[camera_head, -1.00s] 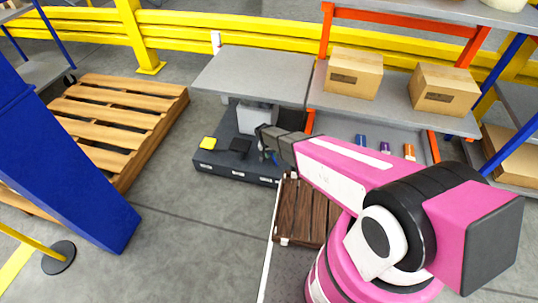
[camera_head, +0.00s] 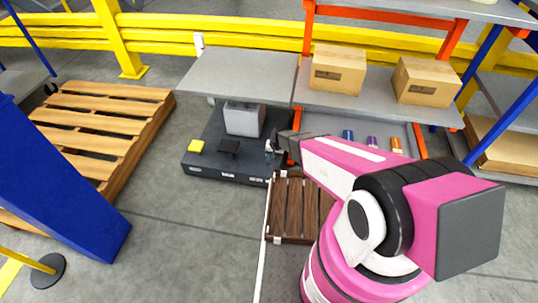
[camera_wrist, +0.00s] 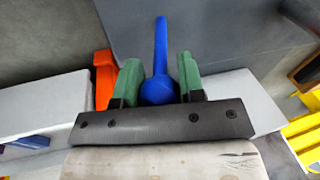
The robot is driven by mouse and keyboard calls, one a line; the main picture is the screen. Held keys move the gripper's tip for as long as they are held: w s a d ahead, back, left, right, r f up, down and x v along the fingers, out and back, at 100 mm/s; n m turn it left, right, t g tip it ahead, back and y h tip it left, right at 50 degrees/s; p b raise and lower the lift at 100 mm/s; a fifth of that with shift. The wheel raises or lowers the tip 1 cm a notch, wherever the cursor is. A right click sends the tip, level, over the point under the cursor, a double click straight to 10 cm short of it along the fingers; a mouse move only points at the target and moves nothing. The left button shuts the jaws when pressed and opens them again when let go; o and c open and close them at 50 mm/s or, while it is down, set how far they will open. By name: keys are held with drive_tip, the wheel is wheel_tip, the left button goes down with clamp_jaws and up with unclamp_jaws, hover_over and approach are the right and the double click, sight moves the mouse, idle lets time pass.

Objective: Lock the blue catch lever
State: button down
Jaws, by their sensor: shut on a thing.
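The blue catch lever (camera_wrist: 160,48) stands between the two green fingers of my gripper (camera_wrist: 158,76) in the wrist view. It has a rounded base and a thin upright shaft that rises past the fingertips. My gripper is shut on the rounded lower part. In the head view my gripper (camera_head: 272,147) is at the right side of the dark machine base (camera_head: 228,172), below the grey tabletop (camera_head: 238,76). The lever is too small and covered to make out clearly there.
A shelf (camera_head: 375,108) with cardboard boxes (camera_head: 338,68) stands to the right. A wooden pallet (camera_head: 105,125) lies left.

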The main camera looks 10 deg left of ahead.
drive_tip(key=shift+s+d+f, duration=0.1)
drive_tip(key=shift+d+f, duration=0.15)
drive_tip(key=shift+d, duration=0.35)
drive_tip(key=shift+d+f, duration=0.25)
drive_tip(key=shift+d, duration=0.4)
drive_tip(key=c, duration=0.8)
unclamp_jaws()
drive_tip(key=shift+o, duration=0.2)
drive_tip(key=w+v, duration=0.1)
drive_tip(key=v, duration=0.9)
drive_tip(key=shift+s+r, duration=0.35)
drive_tip(key=shift+s, duration=0.15)
drive_tip(key=shift+d+r, duration=0.1)
drive_tip(key=shift+d, duration=0.05)
